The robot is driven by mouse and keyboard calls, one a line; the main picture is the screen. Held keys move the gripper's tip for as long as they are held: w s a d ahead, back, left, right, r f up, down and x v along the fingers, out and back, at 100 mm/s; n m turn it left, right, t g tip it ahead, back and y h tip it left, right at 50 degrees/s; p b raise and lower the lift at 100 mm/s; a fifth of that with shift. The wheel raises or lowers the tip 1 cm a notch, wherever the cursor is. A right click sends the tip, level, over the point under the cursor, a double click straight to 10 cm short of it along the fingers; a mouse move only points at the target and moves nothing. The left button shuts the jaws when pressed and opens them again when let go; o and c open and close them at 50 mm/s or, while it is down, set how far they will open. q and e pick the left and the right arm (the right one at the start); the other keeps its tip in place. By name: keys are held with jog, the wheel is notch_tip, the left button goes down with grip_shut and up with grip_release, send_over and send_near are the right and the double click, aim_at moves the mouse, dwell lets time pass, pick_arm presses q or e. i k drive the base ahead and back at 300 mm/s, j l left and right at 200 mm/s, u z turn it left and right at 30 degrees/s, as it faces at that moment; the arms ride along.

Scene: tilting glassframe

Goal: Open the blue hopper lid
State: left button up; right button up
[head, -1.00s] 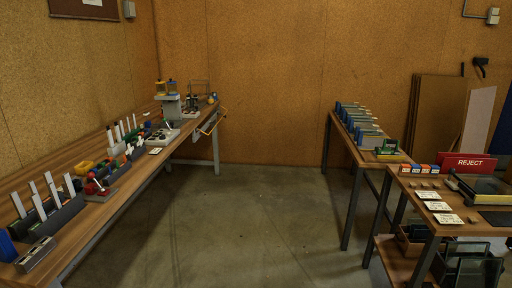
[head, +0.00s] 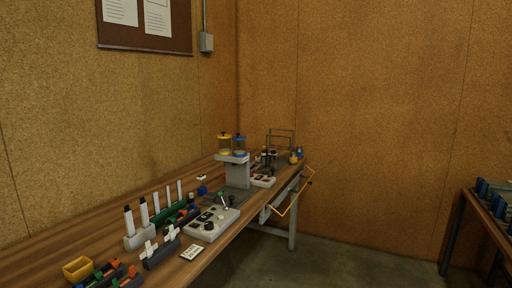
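In the head view, a blue-topped hopper (head: 239,147) stands on a grey raised stand (head: 237,172) toward the far end of the long wooden bench. Its blue lid (head: 239,138) appears to be on top of the clear body. A similar hopper with a yellow lid (head: 224,136) stands just left of it. Both are small at this distance. Neither of my grippers is in view.
The wooden bench (head: 60,243) runs along the left wall. A control box (head: 212,222) with a lever, a yellow bin (head: 77,269) and several racks stand on it. Open floor (head: 345,262) lies right of the bench. Another table (head: 470,203) stands at the right edge.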

aim_at(238, 138)
jog(key=i+l+u, duration=0.15)
jog(key=i+u, duration=0.15)
jog(key=u, duration=0.15)
jog(key=i+l+u, duration=0.25)
jog(key=u, duration=0.2)
jog(key=i+l+u, duration=0.2)
jog(key=u, duration=0.2)
jog(key=i+l+u, duration=0.1)
jog(key=l+u, duration=0.35)
